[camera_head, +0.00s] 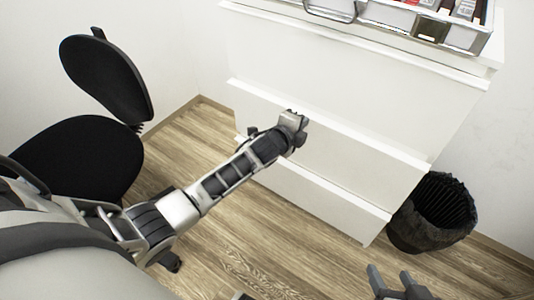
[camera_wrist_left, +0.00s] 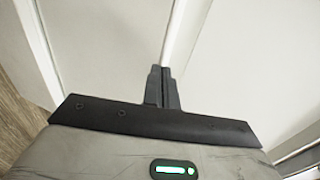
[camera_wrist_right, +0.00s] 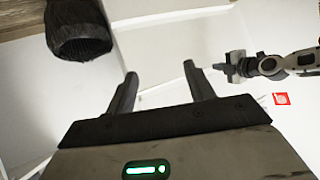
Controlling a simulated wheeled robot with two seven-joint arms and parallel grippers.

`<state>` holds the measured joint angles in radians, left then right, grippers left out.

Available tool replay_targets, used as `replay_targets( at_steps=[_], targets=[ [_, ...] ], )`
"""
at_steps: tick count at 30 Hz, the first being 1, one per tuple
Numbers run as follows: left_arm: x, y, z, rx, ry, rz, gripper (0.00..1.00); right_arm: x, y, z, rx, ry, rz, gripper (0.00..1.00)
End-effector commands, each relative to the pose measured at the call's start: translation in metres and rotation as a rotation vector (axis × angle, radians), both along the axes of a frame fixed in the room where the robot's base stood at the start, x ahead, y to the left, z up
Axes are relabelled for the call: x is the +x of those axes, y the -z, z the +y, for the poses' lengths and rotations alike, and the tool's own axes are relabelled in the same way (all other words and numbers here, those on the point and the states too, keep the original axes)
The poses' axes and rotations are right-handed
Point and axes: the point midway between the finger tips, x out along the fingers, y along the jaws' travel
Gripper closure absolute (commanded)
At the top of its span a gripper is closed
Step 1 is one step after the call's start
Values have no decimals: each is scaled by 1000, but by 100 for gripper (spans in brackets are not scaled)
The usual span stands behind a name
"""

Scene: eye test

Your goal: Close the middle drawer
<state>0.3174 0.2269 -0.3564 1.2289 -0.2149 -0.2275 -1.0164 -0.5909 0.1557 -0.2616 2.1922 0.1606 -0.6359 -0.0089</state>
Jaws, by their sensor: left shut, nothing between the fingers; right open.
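A white dresser (camera_head: 470,62) with stacked drawers fills the centre of the head view. The middle drawer (camera_head: 350,165) has a pale top edge that stands out a little beyond the top drawer front (camera_head: 345,85); how far it is open is hard to tell. My left gripper (camera_head: 297,116) is shut and empty at that top edge. In the left wrist view its closed fingertips (camera_wrist_left: 162,72) are at a seam between white panels; touching or not is unclear. My right gripper (camera_head: 390,275) is open and empty, low in front of the dresser's right side. It also shows in the right wrist view (camera_wrist_right: 158,75).
A black bin (camera_head: 440,212) with a liner stands right of the dresser, also in the right wrist view (camera_wrist_right: 78,30). A black chair (camera_head: 85,150) is at left. A tray of items (camera_head: 433,28) sits on the dresser top. Wood floor (camera_head: 250,250) in front is mostly clear.

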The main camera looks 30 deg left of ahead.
Motion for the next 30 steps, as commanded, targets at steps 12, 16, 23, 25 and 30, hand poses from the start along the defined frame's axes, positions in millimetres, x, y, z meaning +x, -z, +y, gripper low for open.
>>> replay_targets(
  at_steps=[12, 16, 23, 25, 30],
  targets=[
    [-83, -21, 8, 1, 9, 6, 100, -10, -67, -15, -4, 51, -106, 47],
    [-101, -26, 10, -1, 9, 6, 100, -12, -73, -17, -8, 56, -117, 47],
    [-112, -29, 12, 1, 9, 5, 100, -11, -78, -18, -10, 60, -131, 47],
    [-115, -30, 11, -13, 5, 10, 100, -11, -81, -19, -9, 61, -134, 47],
    [-167, -50, -13, -364, -92, 139, 100, -12, -107, -19, -15, 64, -119, 47]
  ],
)
